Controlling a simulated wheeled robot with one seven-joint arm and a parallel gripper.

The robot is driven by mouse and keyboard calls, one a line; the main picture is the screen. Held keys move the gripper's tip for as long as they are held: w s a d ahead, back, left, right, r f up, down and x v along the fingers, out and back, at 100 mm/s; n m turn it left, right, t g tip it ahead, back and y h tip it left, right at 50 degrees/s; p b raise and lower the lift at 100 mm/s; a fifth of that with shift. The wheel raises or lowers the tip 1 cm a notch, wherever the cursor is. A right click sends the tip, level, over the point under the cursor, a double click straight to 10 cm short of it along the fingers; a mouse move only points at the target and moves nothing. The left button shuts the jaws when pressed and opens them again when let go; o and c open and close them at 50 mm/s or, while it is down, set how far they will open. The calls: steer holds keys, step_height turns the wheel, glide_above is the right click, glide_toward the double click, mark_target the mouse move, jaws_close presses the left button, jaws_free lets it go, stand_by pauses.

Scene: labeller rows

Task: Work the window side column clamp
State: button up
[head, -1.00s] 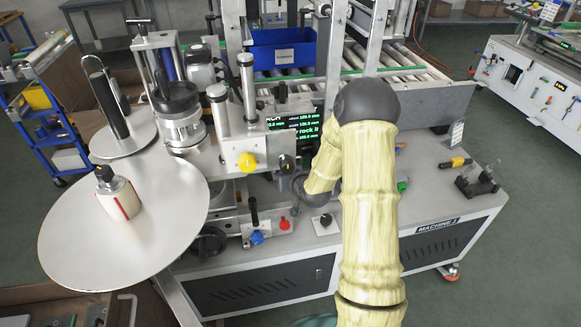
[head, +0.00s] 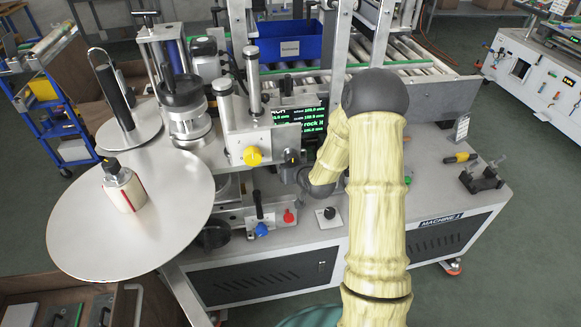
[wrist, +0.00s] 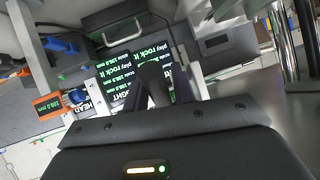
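Two bright metal columns (head: 253,85) rise from a clamp block on the labelling machine (head: 262,272) in the head view. I cannot tell which part is the window side column clamp. My gripper (head: 296,174) is at the end of my pale arm, just below and right of the black knob; contact is unclear. In the wrist view my dark gripper fingers (wrist: 156,85) point at the machine. Their gap and anything between them are not clear.
A green-text screen (head: 298,120) stands behind my gripper and shows in the wrist view (wrist: 150,55). A large round plate (head: 80,225) with a small bottle (head: 122,187) is at left. Blue and red knobs (head: 289,216) sit low in front. A blue bin (head: 285,48) stands behind.

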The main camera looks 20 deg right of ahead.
steer(key=v, duration=1.2)
steer(key=shift+s+f, duration=0.1)
jaws_close()
steer(key=s+a+r+g, duration=0.1)
steer(key=s+a+g, duration=0.1)
steer(key=s, duration=0.4)
steer(key=s+a+r+g+h, duration=0.1)
steer(key=s+a+g, duration=0.1)
steer(key=s+g, duration=0.2)
steer(key=s+a+r+g, duration=0.1)
steer(key=s+a+g, duration=0.1)
steer(key=s, duration=0.6)
steer(key=shift+r+g+h, duration=0.3)
steer(key=shift+r+g, duration=0.1)
steer(key=shift+g, duration=0.2)
